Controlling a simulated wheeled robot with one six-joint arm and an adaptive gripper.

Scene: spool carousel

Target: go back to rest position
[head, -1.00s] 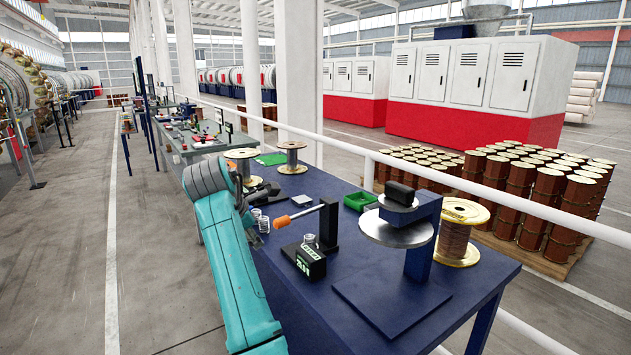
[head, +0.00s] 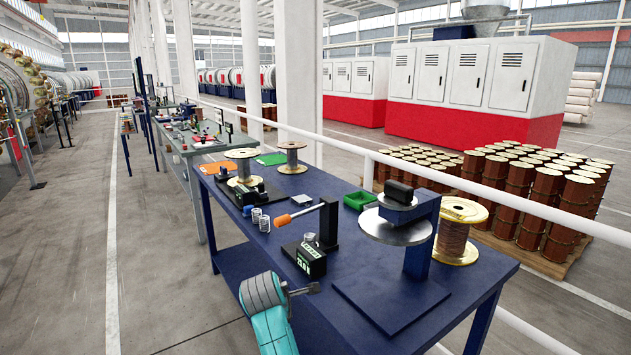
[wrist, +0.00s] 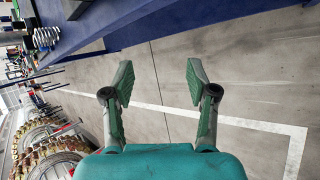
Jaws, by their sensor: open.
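My gripper (wrist: 158,82) shows in the wrist view with its two green-padded fingers spread apart and nothing between them. Concrete floor with a white line lies behind the fingers. In the head view my teal arm is low at the bottom centre, in front of the near left side of the blue workbench (head: 365,300). The gripper's fingers are hard to make out there. The bench's blue edge also crosses the top of the wrist view (wrist: 215,20), and a coiled spring (wrist: 46,37) shows at its upper left.
The aisle floor (head: 150,250) at left is clear.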

